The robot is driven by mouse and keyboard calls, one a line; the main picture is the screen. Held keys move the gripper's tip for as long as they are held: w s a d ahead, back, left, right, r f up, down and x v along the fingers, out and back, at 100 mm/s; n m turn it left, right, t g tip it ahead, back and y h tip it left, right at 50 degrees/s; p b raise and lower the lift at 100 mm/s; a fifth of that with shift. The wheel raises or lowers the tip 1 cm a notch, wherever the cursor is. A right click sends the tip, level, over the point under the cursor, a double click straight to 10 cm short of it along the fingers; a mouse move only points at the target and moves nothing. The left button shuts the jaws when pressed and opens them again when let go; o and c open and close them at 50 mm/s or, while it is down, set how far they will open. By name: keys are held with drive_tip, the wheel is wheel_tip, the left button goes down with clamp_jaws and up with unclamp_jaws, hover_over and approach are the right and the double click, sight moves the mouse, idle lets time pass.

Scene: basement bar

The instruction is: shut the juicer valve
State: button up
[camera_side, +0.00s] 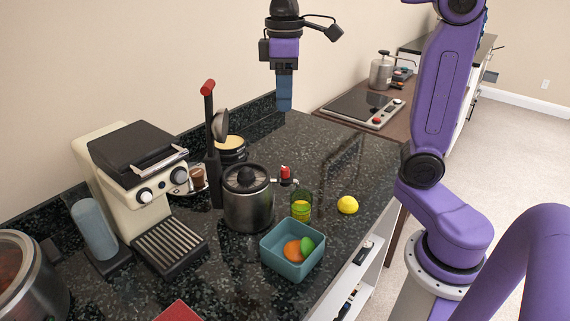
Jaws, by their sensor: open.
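The juicer (248,206) is a round steel body with a black lid, standing on the dark speckled counter. Its valve (286,174) is a small spout with a red handle on the juicer's right side; the handle looks upright. My gripper (284,104) points down, high above the counter and above the valve in the picture, touching nothing. It is open and empty; its blue fingers overlap in this view, so the gap between them is hidden.
A lever press (211,140) with a red grip rises behind the juicer. An espresso machine (135,170) stands left. A teal bin (292,262) with orange and green pieces is in front; a lemon (347,205) lies right. The counter's far right part is clear.

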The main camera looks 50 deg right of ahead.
sight(285, 168)
wheel_tip(285, 168, down, 17)
drive_tip(key=shift+f, duration=0.1)
idle(0.5)
clamp_jaws()
